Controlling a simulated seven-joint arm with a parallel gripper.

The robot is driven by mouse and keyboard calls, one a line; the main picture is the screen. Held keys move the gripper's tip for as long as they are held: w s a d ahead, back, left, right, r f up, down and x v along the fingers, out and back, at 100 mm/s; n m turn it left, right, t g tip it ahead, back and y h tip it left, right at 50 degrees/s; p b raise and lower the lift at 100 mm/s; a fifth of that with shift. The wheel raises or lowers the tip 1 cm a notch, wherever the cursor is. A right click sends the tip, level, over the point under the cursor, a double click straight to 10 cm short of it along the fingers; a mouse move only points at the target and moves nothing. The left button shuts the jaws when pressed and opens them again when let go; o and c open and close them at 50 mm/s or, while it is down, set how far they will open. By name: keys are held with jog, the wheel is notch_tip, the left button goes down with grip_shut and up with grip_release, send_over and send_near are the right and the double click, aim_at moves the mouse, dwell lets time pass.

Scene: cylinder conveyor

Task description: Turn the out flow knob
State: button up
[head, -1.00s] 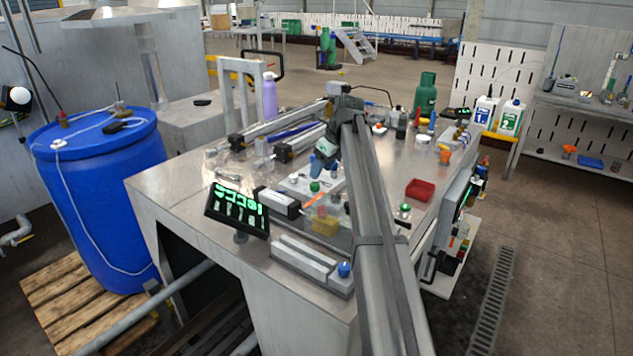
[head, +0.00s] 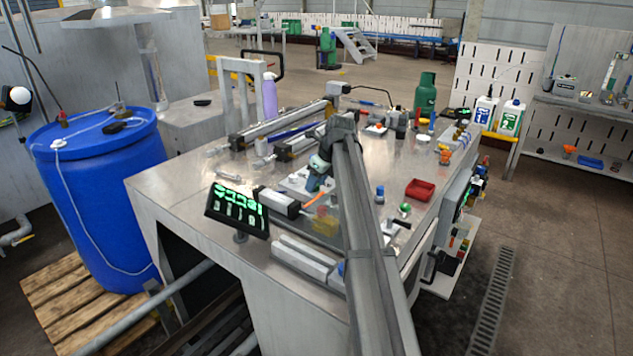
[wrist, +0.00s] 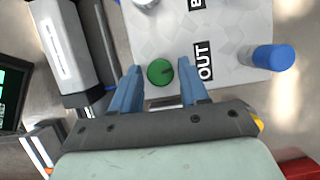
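The out flow knob is a round green knob (wrist: 160,72) with a dark pointer mark, on a light plate (wrist: 225,75) beside a black label reading OUT (wrist: 205,60). My gripper (wrist: 160,86) is open, with one blue finger on each side of the green knob and a gap to both. I cannot tell how far the fingertips are above the plate. In the head view my gripper (head: 316,182) is over the plate (head: 294,184) on the steel table, and its wrist hides the knob.
A grey actuator (wrist: 62,45) stands left of the plate. A display with green digits (head: 237,208) is at the table's front left. A red tray (head: 420,190) is to the right.

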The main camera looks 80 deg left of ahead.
grip_shut()
dwell(0.3)
jog(key=n, duration=0.2)
jog(key=n+g+h, duration=0.1)
jog(key=shift+a+n, duration=0.25)
jog(key=shift+n, duration=0.15)
jog(key=n+h, duration=0.1)
jog(key=n, duration=0.1)
jog(key=n+h, duration=0.1)
jog(key=n, duration=0.1)
jog(key=shift+w+a+n+g, duration=0.1)
jog(key=shift+a+n+g, duration=0.05)
jog(key=shift+n+g, duration=0.15)
jog(key=n, duration=0.2)
jog(key=n+h, duration=0.1)
jog(key=n, duration=0.1)
jog(key=shift+a+n+h, duration=0.1)
jog(key=shift+n+h, duration=0.2)
jog(key=shift+n+t+h, duration=0.5)
jog(key=shift+n+h, duration=0.1)
jog(key=shift+n, duration=1.1)
